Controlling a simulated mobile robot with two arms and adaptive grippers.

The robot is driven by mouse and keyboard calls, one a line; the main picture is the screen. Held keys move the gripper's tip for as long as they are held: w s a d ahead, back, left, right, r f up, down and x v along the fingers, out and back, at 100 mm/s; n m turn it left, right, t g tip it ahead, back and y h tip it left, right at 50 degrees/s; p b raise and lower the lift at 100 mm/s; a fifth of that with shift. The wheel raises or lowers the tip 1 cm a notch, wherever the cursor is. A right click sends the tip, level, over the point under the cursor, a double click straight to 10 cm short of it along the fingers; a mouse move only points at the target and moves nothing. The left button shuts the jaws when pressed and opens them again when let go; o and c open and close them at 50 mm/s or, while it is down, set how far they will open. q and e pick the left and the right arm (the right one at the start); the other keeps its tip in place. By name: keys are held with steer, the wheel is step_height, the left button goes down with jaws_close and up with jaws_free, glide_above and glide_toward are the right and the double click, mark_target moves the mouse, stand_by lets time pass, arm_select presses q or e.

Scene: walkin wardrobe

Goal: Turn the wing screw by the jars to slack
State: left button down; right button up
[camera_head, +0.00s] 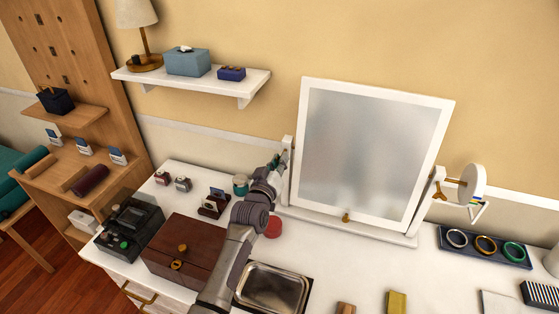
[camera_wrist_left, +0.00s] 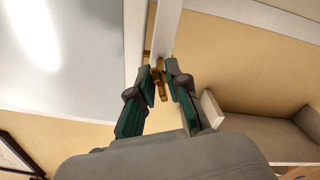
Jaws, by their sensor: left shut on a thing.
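A white-framed mirror (camera_head: 370,155) stands on the white dresser, held between two side posts. My left gripper (camera_head: 279,160) is at the top of its left post (camera_head: 287,170). In the left wrist view the fingers of my left gripper (camera_wrist_left: 164,84) are shut on a brass wing screw (camera_wrist_left: 158,76) beside the white post. In the head view the gripper hides this screw. Two small jars (camera_head: 172,181) stand at the dresser's back left. A teal jar (camera_head: 239,184) stands close behind my left arm. Another brass wing screw (camera_head: 439,191) is on the mirror's right post.
A brown wooden box (camera_head: 186,251), a small card holder (camera_head: 213,205) and a metal tray (camera_head: 272,287) lie near my left arm. A wall shelf (camera_head: 190,82) hangs above the dresser. A dark tray of rings (camera_head: 485,247) is at right.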

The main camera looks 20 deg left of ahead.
arm_select(q)
steer(key=shift+f+n, duration=0.1)
steer(key=shift+n, duration=0.3)
steer(key=c, duration=1.3)
jaws_free()
steer(key=s, duration=1.2)
steer(key=shift+a, duration=0.2)
